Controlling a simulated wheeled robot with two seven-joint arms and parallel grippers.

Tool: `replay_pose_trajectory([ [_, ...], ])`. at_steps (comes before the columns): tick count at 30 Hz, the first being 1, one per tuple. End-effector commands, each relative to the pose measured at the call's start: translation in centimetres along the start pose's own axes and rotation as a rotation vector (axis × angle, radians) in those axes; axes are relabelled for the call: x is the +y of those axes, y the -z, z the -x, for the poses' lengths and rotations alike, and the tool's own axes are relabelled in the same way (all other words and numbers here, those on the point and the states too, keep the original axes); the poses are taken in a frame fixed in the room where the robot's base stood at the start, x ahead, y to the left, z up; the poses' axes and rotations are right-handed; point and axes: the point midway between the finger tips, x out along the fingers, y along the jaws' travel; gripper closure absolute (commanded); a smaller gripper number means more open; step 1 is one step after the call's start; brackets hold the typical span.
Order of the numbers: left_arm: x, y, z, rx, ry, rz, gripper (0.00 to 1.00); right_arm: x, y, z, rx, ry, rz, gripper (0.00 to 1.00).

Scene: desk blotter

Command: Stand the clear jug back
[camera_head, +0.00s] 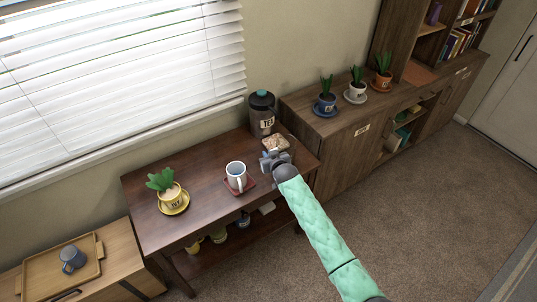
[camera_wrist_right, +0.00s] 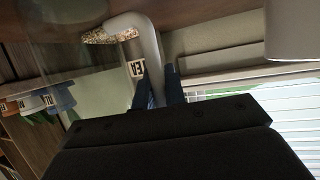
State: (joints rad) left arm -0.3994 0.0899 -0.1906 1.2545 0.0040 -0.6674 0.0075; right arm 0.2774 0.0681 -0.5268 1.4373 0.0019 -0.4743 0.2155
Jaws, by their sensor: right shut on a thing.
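The clear jug (camera_head: 290,146) is see-through and only faintly outlined in the head view, at the right end of the dark wooden table (camera_head: 205,165). In the right wrist view its clear wall (camera_wrist_right: 75,55) fills the upper left, with a pale grey curved handle (camera_wrist_right: 150,55). My right gripper (camera_head: 274,158) is shut on that handle. A speckled tan mat (camera_head: 276,142) shows at or behind the jug; it also shows in the right wrist view (camera_wrist_right: 108,34). I cannot tell whether the jug touches it. My left gripper is not in view.
A white mug (camera_head: 236,172) on a red-brown coaster (camera_head: 244,188) stands just left of my gripper. A dark TEA jar (camera_head: 262,115) stands behind. A potted plant (camera_head: 170,191) on a yellow saucer is farther left. A cabinet (camera_head: 330,150) with several potted plants adjoins on the right.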

Motion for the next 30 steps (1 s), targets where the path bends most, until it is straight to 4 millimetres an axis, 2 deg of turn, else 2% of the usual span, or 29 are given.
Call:
replay_pose_trajectory([
  [6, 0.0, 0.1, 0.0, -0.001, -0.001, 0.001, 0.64, 0.0, -0.2, -0.1, 0.001, 0.000, 0.000, 1.00],
  [7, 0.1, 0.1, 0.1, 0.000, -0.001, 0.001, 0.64, 0.0, -0.2, -0.1, 0.000, 0.000, 0.000, 0.86],
  [10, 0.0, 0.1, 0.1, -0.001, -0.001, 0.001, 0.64, 0.0, -0.2, -0.1, 0.000, 0.000, 0.000, 0.66],
  [22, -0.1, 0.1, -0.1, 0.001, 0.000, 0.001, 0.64, 0.0, -0.1, 0.2, 0.000, 0.000, 0.000, 0.66],
  [26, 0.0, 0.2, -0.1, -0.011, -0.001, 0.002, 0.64, 0.0, -0.2, 1.6, 0.001, 0.000, -0.001, 0.66],
  [30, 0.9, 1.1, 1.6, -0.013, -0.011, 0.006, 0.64, 0.1, -0.3, 3.9, 0.001, 0.000, 0.000, 0.66],
])
